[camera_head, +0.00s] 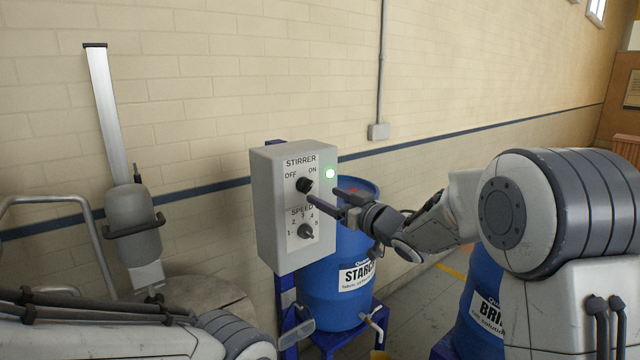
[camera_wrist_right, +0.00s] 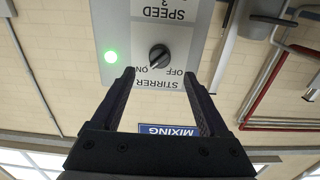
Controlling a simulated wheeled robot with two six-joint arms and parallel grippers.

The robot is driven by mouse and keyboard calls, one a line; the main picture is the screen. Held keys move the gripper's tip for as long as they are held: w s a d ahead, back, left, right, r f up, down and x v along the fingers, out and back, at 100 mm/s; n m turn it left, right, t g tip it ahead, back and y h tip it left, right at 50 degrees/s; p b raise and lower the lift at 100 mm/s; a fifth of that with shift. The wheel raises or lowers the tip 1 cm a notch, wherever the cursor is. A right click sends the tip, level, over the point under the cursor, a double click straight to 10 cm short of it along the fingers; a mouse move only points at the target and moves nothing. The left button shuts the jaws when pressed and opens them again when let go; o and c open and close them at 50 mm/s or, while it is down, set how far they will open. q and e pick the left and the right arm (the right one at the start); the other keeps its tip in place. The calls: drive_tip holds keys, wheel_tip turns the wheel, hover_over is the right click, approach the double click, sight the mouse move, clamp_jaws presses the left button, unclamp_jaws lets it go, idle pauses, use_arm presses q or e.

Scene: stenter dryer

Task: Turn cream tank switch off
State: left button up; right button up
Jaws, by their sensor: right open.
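A light grey control box (camera_head: 268,215) labelled STIRRER is on a blue stand, left of my right gripper. Its upper black OFF/ON knob (camera_head: 304,185) also shows in the right wrist view (camera_wrist_right: 159,55), upside down, with its mark towards ON. The green lamp (camera_head: 330,173) beside it is lit, also in the wrist view (camera_wrist_right: 111,56). My right gripper (camera_head: 323,194) is open and empty, its fingertips close in front of the panel; in the wrist view (camera_wrist_right: 159,73) they straddle the knob's column, apparently not touching it. My left gripper is out of view.
A lower SPEED knob (camera_head: 306,231) is below the switch. A blue drum labelled STARCH (camera_head: 335,290) stands behind the box, another blue drum (camera_head: 478,310) further right. A grey metal post with a rounded housing (camera_head: 133,225) stands left. The brick wall is behind.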

sight(310, 188)
drive_tip(key=p+x, duration=0.2)
drive_tip(key=x, duration=0.4)
drive_tip(key=shift+r+p, duration=0.1)
drive_tip(key=shift+p, duration=0.2)
drive_tip(key=shift+w+a, duration=0.35)
drive_tip(key=shift+w, duration=0.15)
clamp_jaws()
